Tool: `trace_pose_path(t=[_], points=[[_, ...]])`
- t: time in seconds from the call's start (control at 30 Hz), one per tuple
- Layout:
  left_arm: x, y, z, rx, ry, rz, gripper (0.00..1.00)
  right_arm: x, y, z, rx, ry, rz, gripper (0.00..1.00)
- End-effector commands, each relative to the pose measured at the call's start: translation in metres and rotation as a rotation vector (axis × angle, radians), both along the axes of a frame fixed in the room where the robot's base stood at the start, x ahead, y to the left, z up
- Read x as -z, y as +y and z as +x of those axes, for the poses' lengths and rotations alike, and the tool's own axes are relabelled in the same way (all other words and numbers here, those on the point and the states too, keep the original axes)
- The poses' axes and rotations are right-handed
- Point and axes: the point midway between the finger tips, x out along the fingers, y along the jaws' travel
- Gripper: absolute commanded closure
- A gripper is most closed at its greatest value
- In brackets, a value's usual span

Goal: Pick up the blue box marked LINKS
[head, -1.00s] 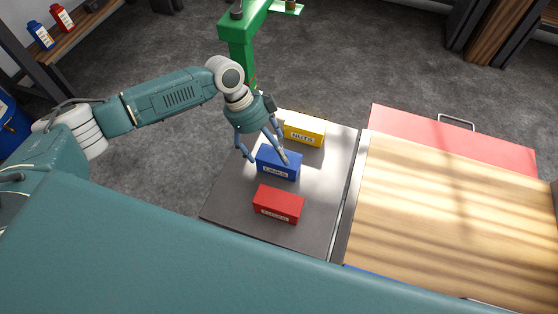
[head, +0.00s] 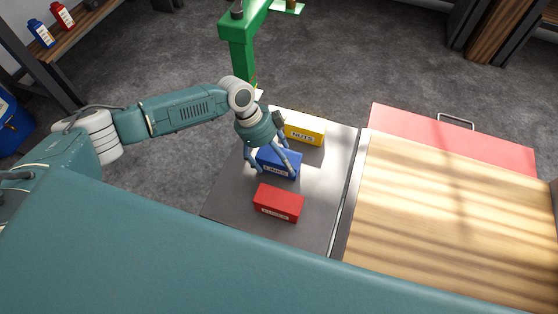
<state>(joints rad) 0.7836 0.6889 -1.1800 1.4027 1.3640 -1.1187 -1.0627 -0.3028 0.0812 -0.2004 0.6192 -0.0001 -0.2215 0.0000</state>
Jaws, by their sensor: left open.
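The blue box marked LINKS (head: 278,165) lies on the dark grey tabletop (head: 232,199), between a yellow box and a red box. My left gripper (head: 272,171) is open, with its fingers spread on either side of the blue box, one at its left end and one at its right end. I cannot tell whether the fingers touch it. Part of the box's top is hidden behind the gripper. My right gripper does not show.
The yellow box marked NUTS (head: 305,129) stands just behind. The red box (head: 278,203) stands in front. A wooden bench top (head: 450,220) with a red part (head: 455,135) lies to the right. A green post (head: 238,55) rises behind.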

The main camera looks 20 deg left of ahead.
Motion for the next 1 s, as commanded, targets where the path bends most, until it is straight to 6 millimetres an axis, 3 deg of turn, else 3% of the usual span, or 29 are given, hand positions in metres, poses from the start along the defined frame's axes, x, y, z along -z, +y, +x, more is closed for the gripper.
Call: trace_pose_path(t=[0.43,0.8,1.0], points=[[0.0026,0.0000,0.0001,0.000,0.000,0.000,0.11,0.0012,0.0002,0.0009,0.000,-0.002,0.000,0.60],[0.0010,-0.0008,0.0013,0.000,-0.003,-0.002,0.81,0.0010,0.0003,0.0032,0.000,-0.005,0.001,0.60],[0.0007,-0.0007,0.0012,0.000,-0.003,-0.002,0.82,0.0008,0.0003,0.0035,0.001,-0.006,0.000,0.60]])
